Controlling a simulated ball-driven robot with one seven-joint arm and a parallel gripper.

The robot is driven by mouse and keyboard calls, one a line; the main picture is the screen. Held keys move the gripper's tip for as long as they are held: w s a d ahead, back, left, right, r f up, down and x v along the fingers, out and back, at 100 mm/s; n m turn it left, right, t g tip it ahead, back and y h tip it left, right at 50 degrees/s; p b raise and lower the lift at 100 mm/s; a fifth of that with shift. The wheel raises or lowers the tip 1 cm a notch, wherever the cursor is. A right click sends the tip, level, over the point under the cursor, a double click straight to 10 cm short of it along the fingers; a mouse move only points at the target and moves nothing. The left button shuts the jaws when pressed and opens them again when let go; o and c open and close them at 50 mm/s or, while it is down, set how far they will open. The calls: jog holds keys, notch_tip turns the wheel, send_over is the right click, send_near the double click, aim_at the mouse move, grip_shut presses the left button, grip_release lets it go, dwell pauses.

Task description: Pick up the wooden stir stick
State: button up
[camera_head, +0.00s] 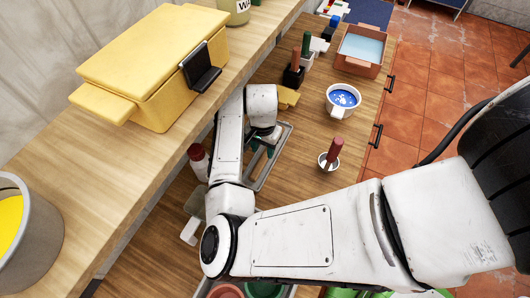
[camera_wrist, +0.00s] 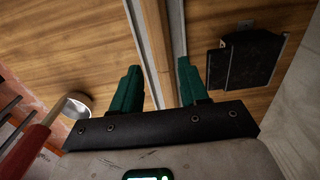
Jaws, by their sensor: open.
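In the wrist view, a narrow wooden strip, seemingly the stir stick (camera_wrist: 156,40), runs lengthwise between the two green fingers of my gripper (camera_wrist: 158,68). Grey metal edges run along both sides of it. The fingers are apart, one on each side of the strip, with gaps between; I cannot tell how far above it they are. In the head view my gripper (camera_head: 262,148) points down over a thin metal-rimmed tray (camera_head: 280,152) on the lower wooden counter. The stick cannot be made out there, behind my arm and gripper.
A white cup with a red handle (camera_head: 335,148) stands right of the tray, and a blue paint cup (camera_head: 343,98) beyond it. A red-capped bottle (camera_head: 198,158) is left of my gripper. A yellow box (camera_head: 150,60) sits on the higher shelf. A dark block (camera_wrist: 248,60) lies to the right.

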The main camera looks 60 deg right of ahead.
aim_at(262, 159)
jog(key=shift+w+a+f+p, duration=0.1)
jog(key=shift+f+p, duration=0.15)
jog(key=shift+f, duration=1.4)
jog(key=shift+w+f+p, duration=0.1)
jog(key=shift+f+p, duration=0.15)
jog(key=shift+f, duration=1.35)
jog(key=shift+c, duration=0.3)
grip_shut()
